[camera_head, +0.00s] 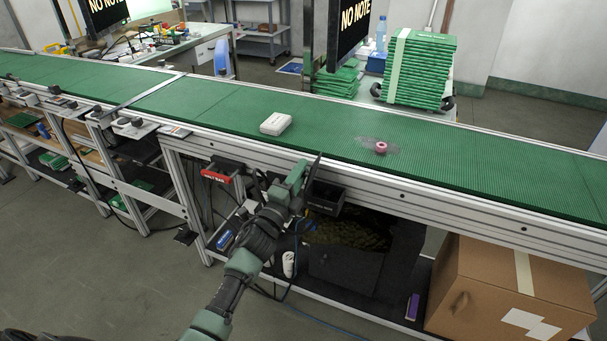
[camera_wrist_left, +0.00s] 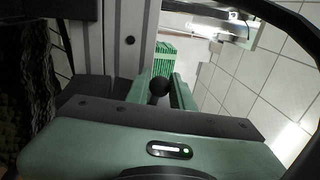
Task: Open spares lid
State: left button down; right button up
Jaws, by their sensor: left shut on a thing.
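My left gripper (camera_head: 297,179) is at the front edge of the green conveyor, above the lower shelf. In the left wrist view its two green fingers (camera_wrist_left: 160,92) close around a round black knob (camera_wrist_left: 160,86). A thin dark plate (camera_head: 314,171) stands steeply tilted beside the fingertips; I cannot tell for certain whether it is the spares lid. Below, a dark box (camera_head: 345,267) on the shelf shows mottled olive contents (camera_head: 347,235), so its top looks open. The knob is hidden in the head view. My right gripper is not in view.
A cardboard box (camera_head: 500,285) stands to the right. A white case (camera_head: 276,123) and a pink roll (camera_head: 381,147) lie on the belt. Floor at the left front is clear.

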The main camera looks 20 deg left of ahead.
pick_arm(q)
jog(key=shift+a+f, duration=0.1)
jog(key=shift+f, duration=0.05)
dwell(0.4)
jog(key=c, duration=1.2)
grip_release()
jog(key=shift+s, duration=0.1)
jog(key=p+v, duration=0.1)
jog(key=v, duration=0.6)
jog(key=shift+s, duration=0.4)
